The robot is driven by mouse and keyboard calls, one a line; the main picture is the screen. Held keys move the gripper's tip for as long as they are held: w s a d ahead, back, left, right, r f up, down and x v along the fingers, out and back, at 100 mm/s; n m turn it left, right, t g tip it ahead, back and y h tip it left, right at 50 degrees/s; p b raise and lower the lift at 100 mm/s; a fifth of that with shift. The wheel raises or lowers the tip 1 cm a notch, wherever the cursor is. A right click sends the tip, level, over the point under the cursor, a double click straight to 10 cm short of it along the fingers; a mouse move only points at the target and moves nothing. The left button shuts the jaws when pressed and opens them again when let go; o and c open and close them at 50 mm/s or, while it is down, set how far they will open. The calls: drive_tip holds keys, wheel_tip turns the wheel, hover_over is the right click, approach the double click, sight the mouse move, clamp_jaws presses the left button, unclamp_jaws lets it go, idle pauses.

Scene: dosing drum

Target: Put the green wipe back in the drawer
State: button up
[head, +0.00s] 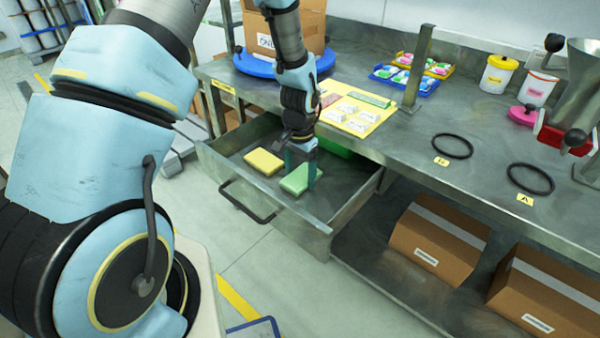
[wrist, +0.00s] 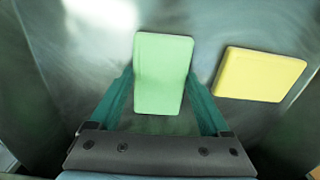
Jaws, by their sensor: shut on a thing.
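The green wipe (head: 297,180) is in the open drawer (head: 318,233), right of the yellow wipe (head: 263,162). My gripper (head: 303,172) reaches down into the drawer and is shut on the green wipe. In the wrist view the green wipe (wrist: 163,75) sits between the two teal fingers, and the yellow wipe (wrist: 260,75) lies apart to its right. I cannot tell whether the green wipe touches the drawer floor.
Cardboard boxes (head: 438,243) stand on the lower shelf. A green item (head: 335,148) shows at the drawer's back. The drawer handle (head: 246,204) juts out in front.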

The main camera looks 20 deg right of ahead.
sight(300, 177)
drive_tip(key=o, duration=1.1)
drive_tip(key=shift+f, duration=0.1)
drive_tip(key=shift+o, duration=0.2)
wheel_tip(300, 177, up, 12)
drive_tip(key=b, duration=0.1)
drive_tip(key=s+a+r+n+p, duration=0.1)
drive_tip(key=a+r+n, duration=0.2)
drive_tip(key=a, duration=0.6)
drive_tip(key=s+a+r+n+t, duration=0.1)
drive_tip(key=a+r+n, duration=0.2)
drive_tip(key=a, duration=0.6)
drive_tip(key=s+a+r+n+p, duration=0.1)
drive_tip(key=a+r+n, duration=0.3)
drive_tip(key=a, duration=0.6)
drive_tip(key=shift+s+n+t+p, duration=0.3)
drive_tip(key=shift+s+n+p, duration=0.05)
drive_tip(key=shift+s+n, duration=0.15)
